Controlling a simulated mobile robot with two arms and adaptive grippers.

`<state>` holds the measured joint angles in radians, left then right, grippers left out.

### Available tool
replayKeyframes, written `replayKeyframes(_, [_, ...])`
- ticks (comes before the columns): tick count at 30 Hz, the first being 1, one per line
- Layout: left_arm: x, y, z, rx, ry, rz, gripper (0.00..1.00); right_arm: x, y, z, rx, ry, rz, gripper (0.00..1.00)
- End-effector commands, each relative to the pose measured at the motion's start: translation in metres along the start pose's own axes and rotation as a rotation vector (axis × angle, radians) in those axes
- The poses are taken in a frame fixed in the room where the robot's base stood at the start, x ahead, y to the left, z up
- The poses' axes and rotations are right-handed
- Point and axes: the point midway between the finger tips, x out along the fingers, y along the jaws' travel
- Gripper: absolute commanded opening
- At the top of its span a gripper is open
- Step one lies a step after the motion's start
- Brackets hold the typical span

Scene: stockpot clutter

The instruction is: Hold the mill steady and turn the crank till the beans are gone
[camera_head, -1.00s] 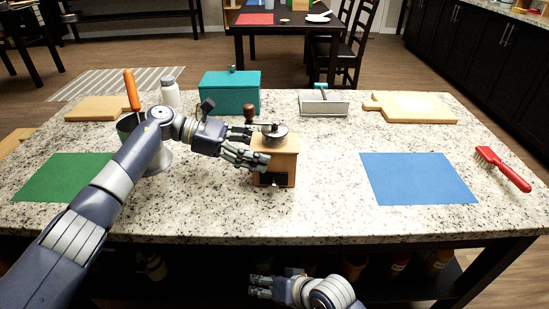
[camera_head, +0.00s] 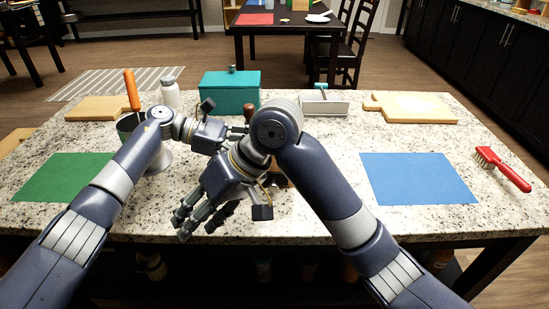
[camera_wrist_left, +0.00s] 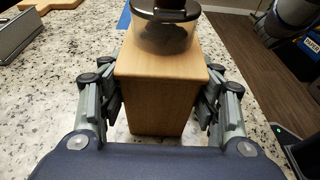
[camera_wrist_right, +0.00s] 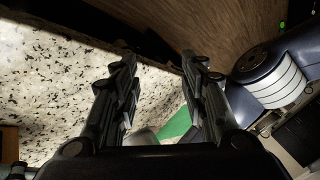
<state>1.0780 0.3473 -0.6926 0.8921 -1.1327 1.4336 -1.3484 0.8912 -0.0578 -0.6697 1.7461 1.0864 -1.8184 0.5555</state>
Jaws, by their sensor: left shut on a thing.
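The wooden mill (camera_wrist_left: 160,65) stands upright on the counter. In the left wrist view my left gripper (camera_wrist_left: 160,90) has its fingers against both sides of the mill's body. The mill's dark metal top (camera_wrist_left: 165,14) is cut off by the upper edge there. In the head view my right arm hides most of the mill; the crank's brown knob (camera_head: 248,112) shows above it. My right gripper (camera_head: 202,222) is open and empty, in front of the mill over the counter's near edge. Its parted fingers also show in the right wrist view (camera_wrist_right: 158,65).
A green mat (camera_head: 60,178) lies left and a blue mat (camera_head: 418,178) right. A pot with an orange handle (camera_head: 131,90), a white shaker (camera_head: 170,93), a teal box (camera_head: 230,92), a grey tray (camera_head: 324,105), cutting boards (camera_head: 415,106) and a red brush (camera_head: 503,169) surround the middle.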

Motion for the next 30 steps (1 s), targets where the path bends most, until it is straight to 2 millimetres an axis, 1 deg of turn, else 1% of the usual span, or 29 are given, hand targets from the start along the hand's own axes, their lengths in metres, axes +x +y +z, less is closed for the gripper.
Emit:
replayKeyframes(1, [0.0, 0.0, -0.001, 0.0, 0.001, 0.001, 0.31, -0.008, 0.006, -0.009, -0.015, 0.0, 0.043, 0.4])
replayKeyframes(5, [0.0, 0.0, -0.001, 0.0, 0.001, 0.001, 0.31, -0.028, 0.018, -0.029, -0.036, -0.001, 0.136, 0.4])
replayKeyframes(11, [0.0, 0.0, -0.001, 0.0, 0.001, 0.001, 0.31, -0.069, 0.039, -0.062, -0.044, 0.018, 0.28, 0.4])
replayKeyframes(14, [0.0, 0.0, -0.001, -0.001, 0.001, 0.001, 0.31, -0.095, 0.049, -0.079, -0.038, 0.037, 0.351, 0.4])
replayKeyframes(18, [0.0, 0.0, -0.001, -0.001, 0.001, 0.001, 0.31, -0.137, 0.06, -0.101, -0.018, 0.074, 0.445, 0.4])
replayKeyframes(21, [0.0, 0.0, -0.001, -0.001, 0.001, 0.002, 0.31, -0.167, 0.066, -0.114, -0.001, 0.104, 0.501, 0.4])
replayKeyframes(24, [0.0, 0.0, -0.001, -0.001, 0.001, 0.002, 0.31, -0.192, 0.07, -0.123, 0.015, 0.131, 0.542, 0.4])
replayKeyframes(27, [0.0, 0.0, -0.001, -0.001, 0.001, 0.001, 0.31, -0.21, 0.072, -0.129, 0.028, 0.151, 0.57, 0.4])
replayKeyframes(30, [0.0, 0.0, -0.001, -0.001, 0.001, 0.001, 0.31, -0.22, 0.074, -0.132, 0.036, 0.163, 0.585, 0.4])
